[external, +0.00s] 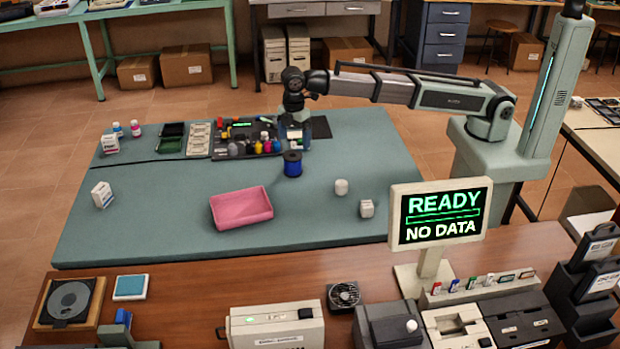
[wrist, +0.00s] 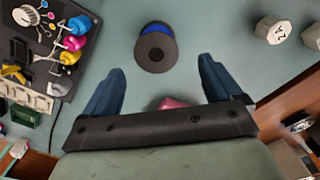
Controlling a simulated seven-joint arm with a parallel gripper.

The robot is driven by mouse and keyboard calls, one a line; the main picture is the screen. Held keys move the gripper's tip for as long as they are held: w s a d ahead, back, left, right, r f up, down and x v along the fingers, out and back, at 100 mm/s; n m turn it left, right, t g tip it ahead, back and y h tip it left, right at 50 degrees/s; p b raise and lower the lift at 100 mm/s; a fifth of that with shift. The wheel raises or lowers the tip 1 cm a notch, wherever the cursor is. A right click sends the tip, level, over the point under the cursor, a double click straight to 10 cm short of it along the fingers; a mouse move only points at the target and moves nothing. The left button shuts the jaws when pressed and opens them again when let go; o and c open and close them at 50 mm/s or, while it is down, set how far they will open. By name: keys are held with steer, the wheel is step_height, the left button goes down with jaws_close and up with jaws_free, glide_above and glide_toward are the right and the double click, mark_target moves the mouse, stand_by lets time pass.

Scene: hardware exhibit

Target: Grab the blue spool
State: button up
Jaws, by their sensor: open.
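The blue spool (external: 292,164) stands upright on the teal mat, with dark end flanges and blue winding between them. In the wrist view the spool (wrist: 156,48) is seen from above, beyond the fingertips and roughly midway between them. My gripper (wrist: 157,75) is open and empty, its two blue fingers spread apart. In the external view my gripper (external: 293,133) hangs above the mat, just behind the spool and partly in front of the dark tray; its fingers are hard to make out there.
A dark tray (external: 222,153) with several coloured parts lies behind and left of the spool. A pink tray (external: 241,208) is in front and left. Two small white blocks (external: 341,187) (external: 367,208) stand to the right. The mat (external: 160,215) is clear at the front left.

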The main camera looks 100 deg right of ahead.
mark_target(293, 155)
steer(key=shift+w+d+f, duration=0.1)
steer(key=shift+w+f, duration=0.05)
steer(key=shift+f, duration=1.95)
steer(key=shift+w+d+f, duration=0.1)
steer(key=shift+w+f, duration=0.05)
steer(key=shift+f, duration=1.9)
steer(key=c, duration=1.2)
steer(key=shift+r, duration=0.1)
steer(key=shift+c, duration=0.2)
